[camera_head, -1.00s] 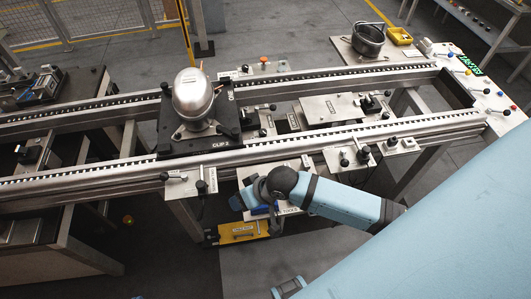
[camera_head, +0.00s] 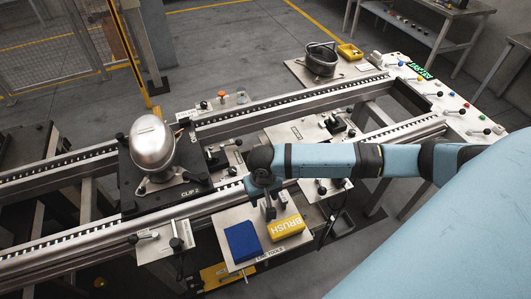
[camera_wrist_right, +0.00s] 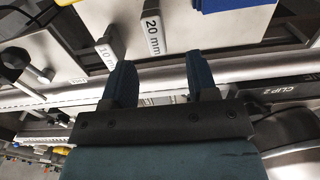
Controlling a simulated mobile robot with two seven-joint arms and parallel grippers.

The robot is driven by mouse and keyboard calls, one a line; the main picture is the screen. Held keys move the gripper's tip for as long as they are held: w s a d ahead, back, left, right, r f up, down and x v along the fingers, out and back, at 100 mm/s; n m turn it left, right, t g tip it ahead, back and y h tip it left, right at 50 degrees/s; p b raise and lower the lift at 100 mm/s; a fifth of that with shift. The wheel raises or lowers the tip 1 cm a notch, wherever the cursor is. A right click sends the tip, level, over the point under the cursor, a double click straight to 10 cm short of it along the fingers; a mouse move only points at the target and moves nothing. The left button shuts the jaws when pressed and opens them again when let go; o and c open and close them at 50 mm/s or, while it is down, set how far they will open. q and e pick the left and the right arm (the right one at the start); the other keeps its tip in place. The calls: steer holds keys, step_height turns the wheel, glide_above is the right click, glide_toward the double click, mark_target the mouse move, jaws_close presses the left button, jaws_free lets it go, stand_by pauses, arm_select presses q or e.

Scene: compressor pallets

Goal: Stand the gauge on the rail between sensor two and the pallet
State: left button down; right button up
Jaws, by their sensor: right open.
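Two small gauges stand near my right gripper: the 20 mm gauge (camera_wrist_right: 152,37) and the 10 mm gauge (camera_wrist_right: 107,52), both pale with printed labels. My right gripper (camera_wrist_right: 163,82) is open; in its wrist view the 20 mm gauge appears beyond the gap between the fingers, not held. In the head view the right gripper (camera_head: 264,203) is over the tool tray, partly hidden by its wrist. The pallet (camera_head: 185,194), black and marked CLIP 2, sits across the rails with a silver compressor (camera_head: 152,142). The near rail (camera_head: 70,243) runs past it. I cannot tell which sensor is number two.
A lever plate (camera_head: 160,241) stands in front of the near rail.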

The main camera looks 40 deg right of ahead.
steer(key=shift+s+d+f+p, duration=0.1)
steer(key=shift+s+f+p, duration=0.1)
steer(key=shift+f, duration=1.4)
steer(key=shift+s+d+f+p, duration=0.1)
steer(key=shift+s+f+p, duration=0.1)
steer(key=shift+f, duration=1.35)
steer(key=shift+c, duration=0.4)
steer(key=shift+r, duration=0.1)
jaws_close()
